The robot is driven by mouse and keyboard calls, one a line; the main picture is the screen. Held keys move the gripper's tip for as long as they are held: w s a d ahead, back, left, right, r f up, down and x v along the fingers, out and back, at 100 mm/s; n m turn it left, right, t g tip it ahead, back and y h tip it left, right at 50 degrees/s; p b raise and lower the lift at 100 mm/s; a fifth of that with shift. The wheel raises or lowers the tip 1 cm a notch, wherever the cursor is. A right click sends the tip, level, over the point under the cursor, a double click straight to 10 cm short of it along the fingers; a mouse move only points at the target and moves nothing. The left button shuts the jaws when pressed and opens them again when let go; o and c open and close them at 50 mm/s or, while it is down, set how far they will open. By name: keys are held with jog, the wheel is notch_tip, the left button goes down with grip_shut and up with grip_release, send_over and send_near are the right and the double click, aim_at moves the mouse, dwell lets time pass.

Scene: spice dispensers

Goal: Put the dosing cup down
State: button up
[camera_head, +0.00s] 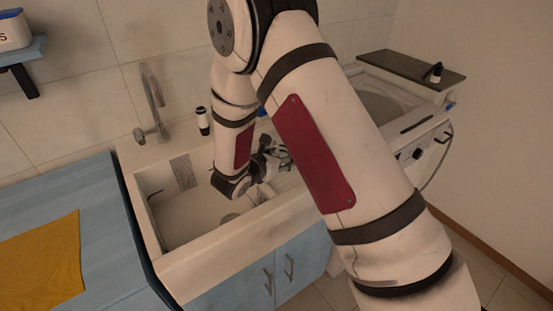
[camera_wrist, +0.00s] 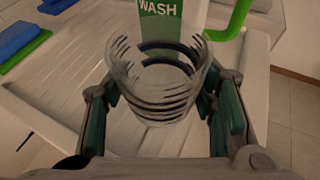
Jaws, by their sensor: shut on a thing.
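The dosing cup (camera_wrist: 155,85) is a clear cup with dark rings around it. In the wrist view it sits between the two green-padded fingers of my gripper (camera_wrist: 162,118), which is shut on it. The white ridged draining surface (camera_wrist: 60,100) shows below and behind the cup; I cannot tell whether the cup touches it. In the head view my gripper (camera_head: 274,157) is over the right side of the sink (camera_head: 165,215), and the cup cannot be made out there.
A white bottle with a green "WASH" label (camera_wrist: 172,20) stands just behind the cup. A bright green part (camera_wrist: 232,22) is beside it. Blue and green sponges (camera_wrist: 20,42) lie at the left. The faucet (camera_head: 152,100) rises behind the sink. An orange cloth (camera_head: 40,260) lies on the blue counter (camera_head: 95,200).

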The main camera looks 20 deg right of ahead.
jog(key=shift+w+f, duration=0.15)
jog(key=shift+w, duration=1.1)
jog(key=shift+w+f, duration=0.2)
jog(key=shift+w, duration=0.1)
jog(key=shift+f, duration=1.55)
jog(key=shift+s+f, duration=0.1)
jog(key=shift+f, duration=0.3)
jog(key=o, duration=1.2)
jog(key=shift+o, duration=0.3)
jog(key=shift+f, duration=0.2)
